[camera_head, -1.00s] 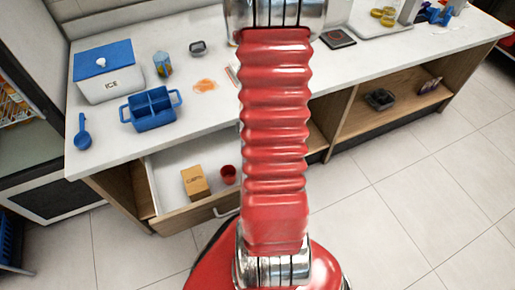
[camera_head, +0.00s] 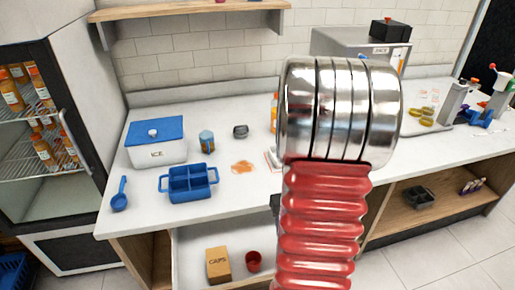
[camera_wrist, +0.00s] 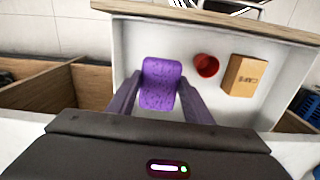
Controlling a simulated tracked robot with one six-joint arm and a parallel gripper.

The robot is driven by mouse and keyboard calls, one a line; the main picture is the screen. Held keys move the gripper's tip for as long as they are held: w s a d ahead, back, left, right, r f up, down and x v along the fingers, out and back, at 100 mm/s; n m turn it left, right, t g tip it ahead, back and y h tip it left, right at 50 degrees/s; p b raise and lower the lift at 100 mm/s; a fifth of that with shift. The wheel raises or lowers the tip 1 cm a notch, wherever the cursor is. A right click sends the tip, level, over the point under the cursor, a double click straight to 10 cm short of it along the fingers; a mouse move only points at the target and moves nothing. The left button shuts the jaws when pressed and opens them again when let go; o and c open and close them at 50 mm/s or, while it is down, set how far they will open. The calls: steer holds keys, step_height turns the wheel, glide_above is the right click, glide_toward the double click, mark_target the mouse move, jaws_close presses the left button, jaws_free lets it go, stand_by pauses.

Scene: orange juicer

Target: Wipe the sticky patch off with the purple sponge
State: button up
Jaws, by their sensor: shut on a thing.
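The purple sponge (camera_wrist: 160,84) is between the two fingers of my gripper (camera_wrist: 160,100) in the wrist view. The gripper is shut on it and holds it over the open drawer. The sticky patch (camera_head: 243,167) is an orange smear on the white counter in the head view, to the right of the blue divided caddy. The sponge is apart from the patch. My gripper and the sponge do not show in the head view, where my red and silver arm hides part of the counter.
The open drawer (camera_wrist: 215,108) holds a red cup (camera_wrist: 206,65) and a cardboard box (camera_wrist: 244,75). Around the patch are a blue caddy (camera_head: 188,184), a patterned cup (camera_head: 207,141) and a small dark container (camera_head: 240,131). An ice box (camera_head: 156,150) and blue scoop (camera_head: 119,196) stand left.

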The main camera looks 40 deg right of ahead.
steer(key=shift+w+d+r, duration=0.15)
steer(key=shift+w+r, duration=0.85)
steer(key=shift+r, duration=0.25)
steer(key=w+a+r+n, duration=0.15)
steer(key=w+a, duration=0.25)
steer(key=w, duration=0.5)
steer(key=w+a+r, duration=0.3)
steer(key=w+a, duration=0.2)
steer(key=w, duration=0.4)
steer(key=w+a+n, duration=0.2)
steer(key=w+a, duration=0.3)
steer(key=a, duration=0.6)
steer(key=w+a+n, duration=0.3)
steer(key=w+a, duration=0.2)
steer(key=a, duration=0.6)
steer(key=shift+a+r, duration=0.15)
steer(key=shift+r, duration=0.15)
steer(key=shift+w, duration=0.1)
